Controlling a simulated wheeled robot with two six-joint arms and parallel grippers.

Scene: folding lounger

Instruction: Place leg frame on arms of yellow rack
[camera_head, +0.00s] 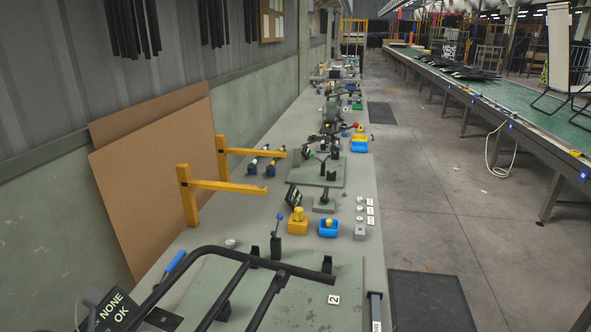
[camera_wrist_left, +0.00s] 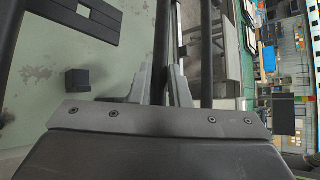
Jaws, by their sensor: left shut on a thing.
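The yellow rack (camera_head: 188,205) stands on the left side of the long bench. It has two posts, each with an arm reaching right, and both arms look bare. The leg frame (camera_head: 205,251), made of dark bent tubes, lies over the green fixture plate at the near end of the bench, in front of the rack. In the left wrist view my left gripper (camera_wrist_left: 160,88) is shut on a dark tube of the leg frame (camera_wrist_left: 161,45). That gripper is outside the head view. My right gripper is in neither view.
The green plate (camera_head: 345,275) carries black blocks and a "2" label. Blue and yellow bins (camera_head: 328,230), lever clamps and small fixtures stand farther along the bench. Brown boards (camera_head: 150,180) lean on the wall behind the rack. A clear aisle runs right of the bench, beside a green conveyor (camera_head: 510,100).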

